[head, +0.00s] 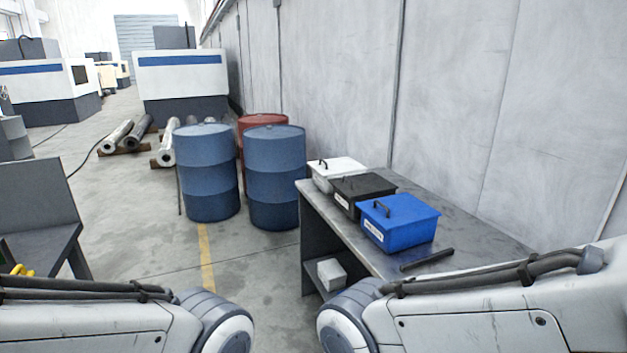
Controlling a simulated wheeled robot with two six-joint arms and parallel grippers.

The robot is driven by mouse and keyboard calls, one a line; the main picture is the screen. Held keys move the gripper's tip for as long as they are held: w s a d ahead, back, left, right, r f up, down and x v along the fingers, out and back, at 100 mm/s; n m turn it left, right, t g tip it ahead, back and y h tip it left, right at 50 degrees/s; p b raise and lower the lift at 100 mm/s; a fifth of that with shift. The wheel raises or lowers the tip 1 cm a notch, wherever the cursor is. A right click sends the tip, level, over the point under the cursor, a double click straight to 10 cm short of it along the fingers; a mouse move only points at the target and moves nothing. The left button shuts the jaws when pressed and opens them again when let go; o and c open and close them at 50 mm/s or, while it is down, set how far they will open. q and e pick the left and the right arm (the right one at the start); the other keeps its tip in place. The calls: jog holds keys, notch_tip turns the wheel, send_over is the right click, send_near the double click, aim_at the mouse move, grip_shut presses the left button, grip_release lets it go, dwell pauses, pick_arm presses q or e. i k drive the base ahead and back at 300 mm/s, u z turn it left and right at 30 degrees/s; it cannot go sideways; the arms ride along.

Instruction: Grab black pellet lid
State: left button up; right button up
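The black lid (363,184) covers a black box in the middle of a row of three boxes on the grey bench. It has a raised handle on its left part. A white lidded box (335,171) stands behind it and a blue lidded box (404,223) stands in front, hiding part of the black box. Both of my arms reach in along the bottom of the head view, but neither gripper shows. No label reading "pellet" is legible.
The grey bench (480,243) stands against the wall, with a black bar (427,260) lying near its front. Two blue barrels (272,178) and a red barrel (262,121) stand left of the bench. A small white block (331,273) sits on the lower shelf. Open floor lies left.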

aim_at(362, 184)
jog(key=u, duration=0.65)
jog(key=i, duration=2.2)
jog(key=z, duration=1.1)
jog(key=i, duration=0.75)
jog(key=z, duration=0.8)
